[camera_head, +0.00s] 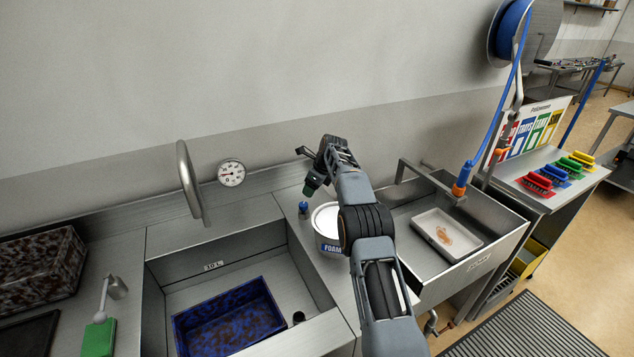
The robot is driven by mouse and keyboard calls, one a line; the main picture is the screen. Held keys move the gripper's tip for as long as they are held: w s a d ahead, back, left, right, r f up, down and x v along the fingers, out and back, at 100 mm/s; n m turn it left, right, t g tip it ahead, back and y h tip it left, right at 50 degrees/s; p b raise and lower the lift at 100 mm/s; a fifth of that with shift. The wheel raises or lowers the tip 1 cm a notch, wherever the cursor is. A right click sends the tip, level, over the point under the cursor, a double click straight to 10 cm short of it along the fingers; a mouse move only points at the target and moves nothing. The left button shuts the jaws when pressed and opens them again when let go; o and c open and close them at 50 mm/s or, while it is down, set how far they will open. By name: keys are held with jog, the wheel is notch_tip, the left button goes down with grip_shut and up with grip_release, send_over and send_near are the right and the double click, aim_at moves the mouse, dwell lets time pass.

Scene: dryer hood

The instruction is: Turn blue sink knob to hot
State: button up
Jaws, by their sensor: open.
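A small blue knob (303,208) stands on the steel counter, between the left sink basin and the white tub. My gripper (307,171) is above the knob and slightly to its right, apart from it, with its fingers spread open and nothing visible between them. The left sink (212,265) has a curved steel faucet (188,180) at its back left. A round dial gauge (231,172) with a red needle is on the wall behind. No hot or cold marking at the knob can be made out.
A white tub (327,218) labelled FOAM stands close right of the knob, beside my arm. A blue speckled crate (228,318) lies in the left sink. The right sink holds a white tray (447,236). A blue hose (490,118) hangs at right. A green-based handle (100,338) stands at left.

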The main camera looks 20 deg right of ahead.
jog(key=shift+v, duration=2.15)
